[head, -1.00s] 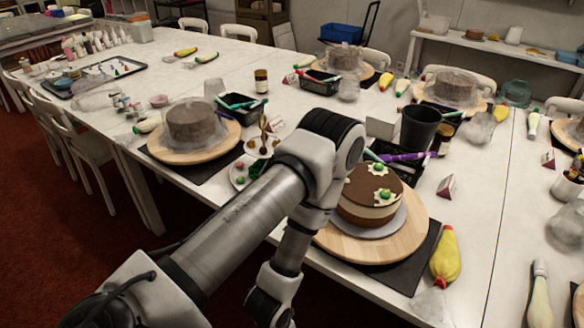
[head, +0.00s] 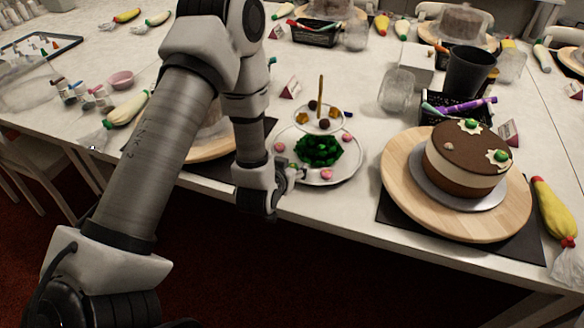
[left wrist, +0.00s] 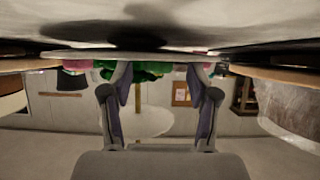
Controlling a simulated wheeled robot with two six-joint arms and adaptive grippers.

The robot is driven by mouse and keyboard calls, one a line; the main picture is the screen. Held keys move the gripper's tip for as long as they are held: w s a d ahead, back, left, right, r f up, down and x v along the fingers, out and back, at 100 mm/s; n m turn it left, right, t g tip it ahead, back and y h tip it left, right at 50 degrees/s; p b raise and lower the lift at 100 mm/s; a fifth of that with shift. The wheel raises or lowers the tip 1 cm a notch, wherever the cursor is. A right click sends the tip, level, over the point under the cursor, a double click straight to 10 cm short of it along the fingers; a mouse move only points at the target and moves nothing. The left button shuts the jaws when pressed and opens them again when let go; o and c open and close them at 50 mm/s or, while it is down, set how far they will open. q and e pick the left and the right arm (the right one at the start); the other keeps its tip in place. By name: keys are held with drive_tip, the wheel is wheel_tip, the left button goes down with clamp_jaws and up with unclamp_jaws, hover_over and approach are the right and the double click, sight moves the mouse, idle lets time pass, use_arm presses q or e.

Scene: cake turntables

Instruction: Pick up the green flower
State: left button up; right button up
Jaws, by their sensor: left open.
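A two-tier white stand (head: 352,166) holds a dark green leafy clump (head: 318,150) and several pink pieces on its lower plate. In the left wrist view, which looks upside down, green pieces (left wrist: 150,72) lie along the plate between and behind my fingertips. I cannot tell which one is a flower. My left gripper (head: 291,175) is at the lower plate's left front edge, low and pointing right; it also shows in the left wrist view (left wrist: 160,80), open and empty. Green-centred white flowers (head: 498,157) sit on top of the brown cake (head: 465,175). My right gripper is not in view.
The brown cake stands on a round wooden turntable (head: 405,190) to the right. A black cup (head: 470,72) and a black pen basket (head: 455,110) are behind it. Another turntable (head: 205,150) is partly hidden behind my left arm. A yellow piping bag (head: 553,210) lies far right.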

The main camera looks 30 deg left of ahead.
use_arm(q)
drive_tip(key=shift+w+d, duration=0.1)
drive_tip(key=shift+w, duration=0.1)
drive_tip(key=shift+s, duration=0.1)
drive_tip(key=c, duration=0.9)
drive_tip(key=shift+o, duration=0.2)
